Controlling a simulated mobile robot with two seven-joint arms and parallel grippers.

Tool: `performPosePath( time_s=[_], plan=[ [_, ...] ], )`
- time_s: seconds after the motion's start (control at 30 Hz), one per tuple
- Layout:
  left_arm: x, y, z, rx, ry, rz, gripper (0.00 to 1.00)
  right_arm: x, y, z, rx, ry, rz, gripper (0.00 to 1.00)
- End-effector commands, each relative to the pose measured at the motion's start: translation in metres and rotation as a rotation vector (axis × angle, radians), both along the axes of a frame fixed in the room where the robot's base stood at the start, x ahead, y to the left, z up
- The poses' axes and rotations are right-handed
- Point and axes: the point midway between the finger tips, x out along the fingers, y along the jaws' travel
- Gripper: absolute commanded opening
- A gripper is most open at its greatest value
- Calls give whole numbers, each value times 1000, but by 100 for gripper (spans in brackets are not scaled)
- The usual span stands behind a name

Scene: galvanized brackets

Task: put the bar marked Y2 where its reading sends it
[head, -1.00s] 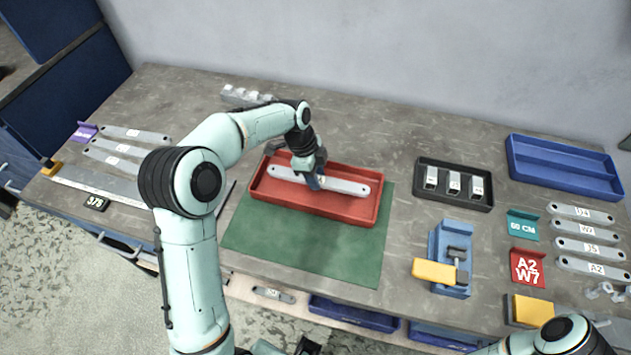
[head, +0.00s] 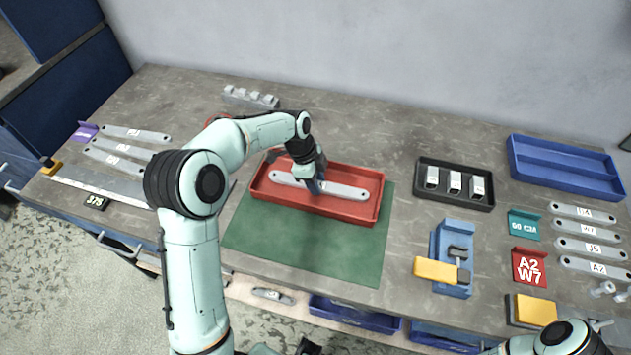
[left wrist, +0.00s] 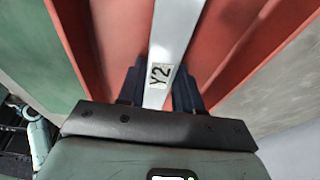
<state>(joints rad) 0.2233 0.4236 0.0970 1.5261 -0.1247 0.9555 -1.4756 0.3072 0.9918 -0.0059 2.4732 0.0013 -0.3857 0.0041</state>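The bar marked Y2 (head: 345,191) is a long pale metal strip with a hole near each end, lying level within the walls of the red tray (head: 270,202). Its Y2 label (left wrist: 160,74) reads clearly in the left wrist view. My left gripper (head: 316,186) reaches down into the tray and is shut on the bar near its middle, a finger against each long side. I cannot tell whether the bar touches the tray floor. My right gripper is out of view; only part of my right arm shows at the bottom right.
The tray stands on a green mat (head: 300,247). At left are several bars, a ruler and a small display (head: 96,202). At right are a black tray (head: 455,200), a blue clamp fixture (head: 452,260), teal and red signs (head: 528,267), labelled bars and a blue tray (head: 566,180).

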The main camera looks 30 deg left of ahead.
Motion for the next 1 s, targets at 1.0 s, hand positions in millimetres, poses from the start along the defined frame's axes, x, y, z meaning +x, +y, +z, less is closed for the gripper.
performPosePath(
  time_s=[1.0],
  plan=[
    [-9, 15, 56, 0, 27, 2, 59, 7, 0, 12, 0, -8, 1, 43]
  ],
)
